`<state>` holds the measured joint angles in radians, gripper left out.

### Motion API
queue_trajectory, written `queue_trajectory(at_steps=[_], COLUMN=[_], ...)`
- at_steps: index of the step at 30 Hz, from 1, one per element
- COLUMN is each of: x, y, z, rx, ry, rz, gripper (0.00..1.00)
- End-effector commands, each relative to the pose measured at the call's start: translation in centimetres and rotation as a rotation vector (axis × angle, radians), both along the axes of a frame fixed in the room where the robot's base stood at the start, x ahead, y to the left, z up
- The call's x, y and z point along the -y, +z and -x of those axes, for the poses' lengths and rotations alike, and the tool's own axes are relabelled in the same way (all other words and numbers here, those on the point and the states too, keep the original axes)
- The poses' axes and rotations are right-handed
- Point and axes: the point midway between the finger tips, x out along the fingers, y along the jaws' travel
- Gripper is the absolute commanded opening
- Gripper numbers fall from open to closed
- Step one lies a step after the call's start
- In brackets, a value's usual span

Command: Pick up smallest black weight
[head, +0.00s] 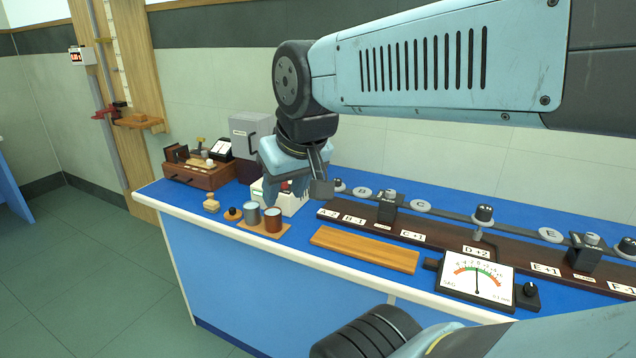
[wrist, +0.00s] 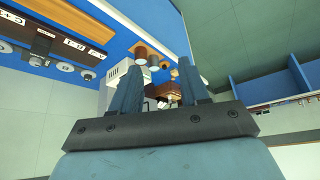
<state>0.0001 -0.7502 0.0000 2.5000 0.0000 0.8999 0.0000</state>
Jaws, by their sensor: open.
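I cannot tell for sure which is smallest. My gripper (head: 298,203) is open and empty, above the bench's left part, left of the rail. In the wrist view its two fingers (wrist: 160,66) stand apart with nothing gripped.
A white box with a red button (head: 291,203) is under my gripper. Two cylinders, grey (head: 252,213) and brown (head: 273,220), stand in front. A wooden board (head: 364,249) and a dial meter (head: 477,280) lie along the front. A wooden box (head: 198,176) and grey cabinet (head: 250,135) stand behind.

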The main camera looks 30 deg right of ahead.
Motion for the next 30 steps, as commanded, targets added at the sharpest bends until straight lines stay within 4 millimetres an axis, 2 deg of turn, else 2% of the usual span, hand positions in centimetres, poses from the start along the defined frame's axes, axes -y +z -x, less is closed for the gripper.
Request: queue_trajectory(at_steps=[1, 4, 7, 17, 24, 30], x=[0.0, -0.1, -0.1, 0.0, 2.1, 5.2], y=[0.0, -0.2, -0.8, -4.6, -8.8, -12.9], z=[-0.1, -0.9, -2.8, -13.1, -19.5, -23.4], rx=[0.000, 0.007, 0.025, 0.142, 0.235, 0.322], ry=[0.000, -0.003, -0.015, -0.166, -0.353, -0.528], rz=[-0.002, -0.022, -0.067, -0.267, -0.319, -0.283], gripper=[0.50, 0.60, 0.64, 0.64, 0.64, 0.64])
